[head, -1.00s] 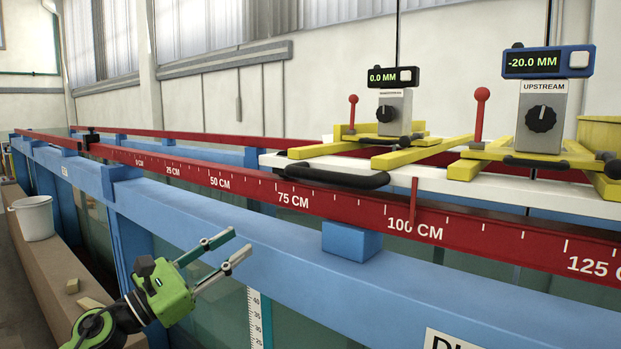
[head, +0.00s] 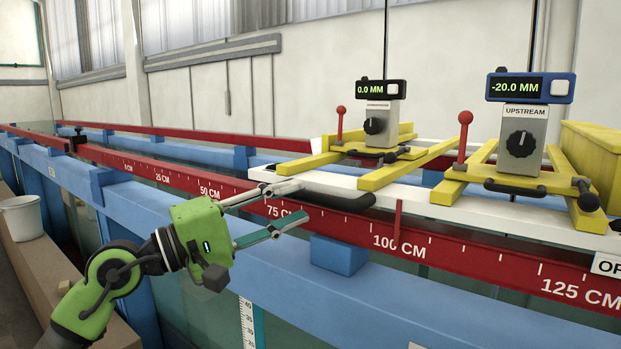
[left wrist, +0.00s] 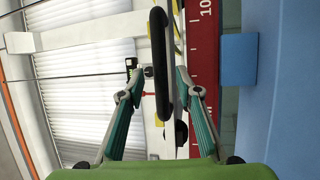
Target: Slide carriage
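The carriage is a long white board (head: 420,207) across the red rails, bearing two yellow frames with gauges. A black bar handle (head: 340,200) is on its front left end. A red pointer (head: 397,225) hangs from its front edge at the 100 CM mark. My left gripper (head: 298,203) is open, its fingertips at the handle's left end. In the left wrist view the handle (left wrist: 158,60) runs lengthwise between the spread fingers (left wrist: 157,88), with gaps visible on both sides. Whether they touch it is unclear. My right gripper is out of view.
The red scale rail (head: 470,262) runs along the blue flume frame (head: 200,240). A blue block (head: 339,254) projects below the rail near the handle. A white bucket (head: 21,218) stands at the left. The rail left of the carriage looks clear up to a black fitting (head: 77,142).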

